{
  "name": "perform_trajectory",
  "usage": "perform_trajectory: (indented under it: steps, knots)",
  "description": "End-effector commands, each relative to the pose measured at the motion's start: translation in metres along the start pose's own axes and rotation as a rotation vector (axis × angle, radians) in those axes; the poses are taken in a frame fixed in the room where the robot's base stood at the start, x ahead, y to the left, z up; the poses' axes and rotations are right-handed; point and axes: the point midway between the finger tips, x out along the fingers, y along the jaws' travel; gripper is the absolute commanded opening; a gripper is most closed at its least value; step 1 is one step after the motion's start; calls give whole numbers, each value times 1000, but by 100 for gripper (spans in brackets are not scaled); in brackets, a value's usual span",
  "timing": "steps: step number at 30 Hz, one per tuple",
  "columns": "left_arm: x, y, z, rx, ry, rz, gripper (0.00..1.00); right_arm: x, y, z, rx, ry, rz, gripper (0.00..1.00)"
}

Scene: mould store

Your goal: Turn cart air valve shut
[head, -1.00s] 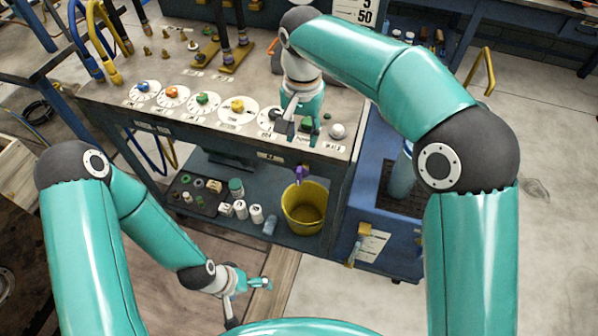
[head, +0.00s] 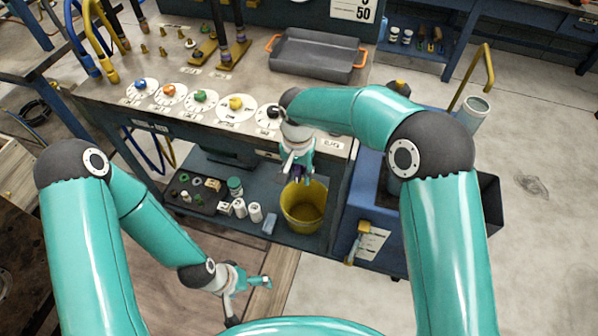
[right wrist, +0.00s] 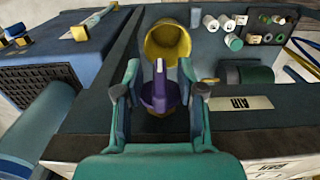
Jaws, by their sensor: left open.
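The purple air valve handle (right wrist: 160,92) sits on the front edge of the bench-like cart (head: 205,120), beside a plate (right wrist: 240,103) reading AIR. In the right wrist view it stands between the two fingers of my right gripper (right wrist: 160,80), with gaps on both sides. In the head view the right gripper (head: 295,172) points down at the cart's front and hides most of the valve. My left gripper (head: 247,290) is open and empty, low over the floor, well away from the valve.
A yellow bucket (head: 303,205) stands on the lower shelf just below the valve, with several small jars beside it. Coloured dial knobs line the cart top, and a grey tray (head: 315,57) lies behind. A blue wheeled bin (head: 370,215) stands close on the right.

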Motion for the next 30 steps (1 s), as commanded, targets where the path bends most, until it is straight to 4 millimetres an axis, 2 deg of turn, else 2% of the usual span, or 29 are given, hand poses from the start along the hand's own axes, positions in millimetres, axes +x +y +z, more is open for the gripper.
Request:
perform_trajectory:
  steps: [7,14,23,30]
  knots:
    - [0,0,0,0,0,0,100,0,0,0,0,0,0,37]
    - [0,0,0,0,0,0,100,0,0,0,-1,0,0,0]
    - [-6,2,0,0,0,0,100,-2,-2,0,-4,-1,39,0]
    - [-25,9,0,0,0,0,100,-2,-4,0,-5,1,250,0]
